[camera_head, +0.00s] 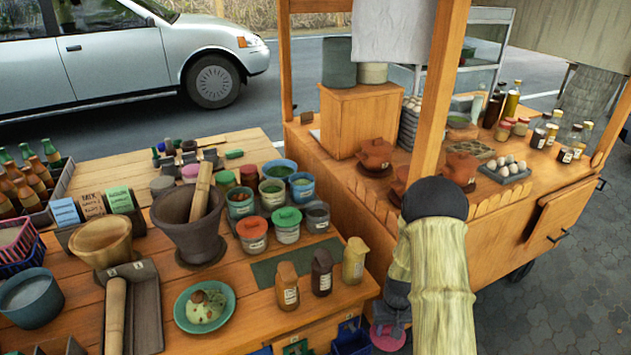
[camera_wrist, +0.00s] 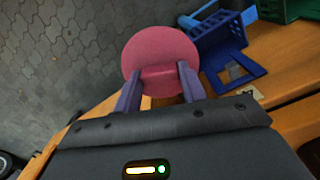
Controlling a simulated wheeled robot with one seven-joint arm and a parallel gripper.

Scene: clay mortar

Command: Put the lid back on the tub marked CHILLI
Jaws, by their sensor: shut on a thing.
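My gripper (camera_wrist: 159,84) is shut on a round pink lid (camera_wrist: 160,48), its two fingers on either side of the raised grip. In the head view my gripper (camera_head: 388,318) holds the lid (camera_head: 387,339) low, beyond the right front edge of the wooden table. Several small tubs stand on the table. Open ones include a tub at the left (camera_head: 240,202), one in the middle (camera_head: 272,193), one behind (camera_head: 302,187) and a grey one (camera_head: 317,216). A red-lidded tub (camera_head: 252,235) and a green-lidded tub (camera_head: 287,225) are closed. I cannot read which is marked CHILLI.
A mortar with pestle (camera_head: 187,227) stands left of the tubs. Three small bottles or packets, one dark (camera_head: 321,272), stand at the front. A wooden cart post (camera_head: 437,90) rises behind my arm. A blue bin (camera_wrist: 222,45) is beside the lid.

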